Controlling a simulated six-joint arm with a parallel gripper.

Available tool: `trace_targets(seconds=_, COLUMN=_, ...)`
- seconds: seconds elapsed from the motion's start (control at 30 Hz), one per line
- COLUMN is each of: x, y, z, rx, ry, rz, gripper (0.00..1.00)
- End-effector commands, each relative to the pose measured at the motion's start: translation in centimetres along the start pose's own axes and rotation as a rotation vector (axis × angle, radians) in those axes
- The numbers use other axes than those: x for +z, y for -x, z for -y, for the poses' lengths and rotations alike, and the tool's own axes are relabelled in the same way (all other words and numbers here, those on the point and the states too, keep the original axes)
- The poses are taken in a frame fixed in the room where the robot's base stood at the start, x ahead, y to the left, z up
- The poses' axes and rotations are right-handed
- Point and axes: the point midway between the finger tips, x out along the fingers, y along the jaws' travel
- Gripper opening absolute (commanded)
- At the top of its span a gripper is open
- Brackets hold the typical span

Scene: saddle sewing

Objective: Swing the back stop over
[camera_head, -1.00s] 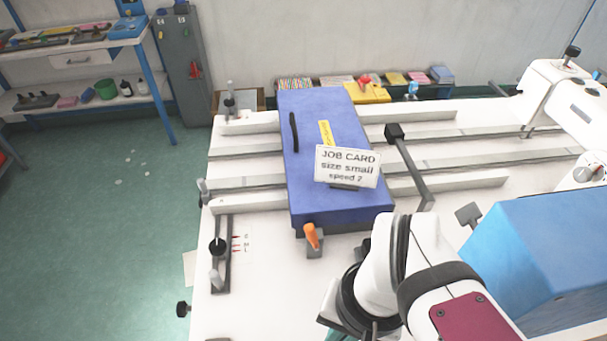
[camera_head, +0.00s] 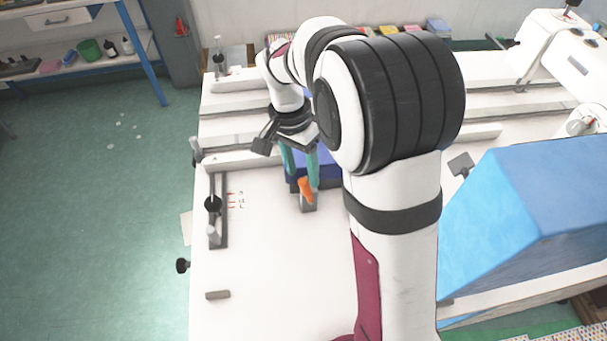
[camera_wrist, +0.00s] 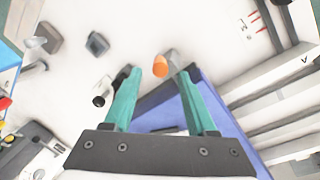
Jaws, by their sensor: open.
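An orange lever (camera_head: 305,188) stands on a small grey block at the near end of the blue box (camera_head: 326,172). It is the likely back stop, but no label confirms this. My gripper (camera_head: 302,180) is open, with its green fingers pointing down over the near end of the box. In the wrist view the orange lever (camera_wrist: 160,68) shows between and just beyond the fingertips (camera_wrist: 159,76). I cannot tell how far above it they are.
A slotted rail with a black knob (camera_head: 213,204) and red marks lies left of the lever. A large blue block (camera_head: 535,215) and a grey paddle (camera_head: 461,164) stand to the right. The near white table top (camera_head: 270,265) is mostly clear around a small grey bar (camera_head: 217,295).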

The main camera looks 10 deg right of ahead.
Motion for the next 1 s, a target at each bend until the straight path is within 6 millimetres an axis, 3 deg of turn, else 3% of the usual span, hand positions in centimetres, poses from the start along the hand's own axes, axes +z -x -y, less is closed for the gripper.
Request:
trace_targets(seconds=0.1, x=0.0, y=-2.5, z=-0.1, rx=0.003, ry=0.0, rz=0.002, gripper=0.57)
trace_targets(seconds=0.23, x=0.0, y=-4.1, z=0.0, rx=0.001, ry=0.001, rz=0.001, gripper=0.57)
trace_targets(seconds=0.57, x=0.0, y=-4.8, z=0.0, rx=-0.001, ry=0.0, rz=-0.001, gripper=0.57)
trace_targets(seconds=0.9, x=0.0, y=-4.7, z=0.0, rx=-0.001, ry=0.001, rz=0.0, gripper=0.0)
trace_targets(seconds=1.0, x=0.0, y=-4.7, z=0.0, rx=-0.001, ry=0.001, rz=0.0, gripper=0.0)
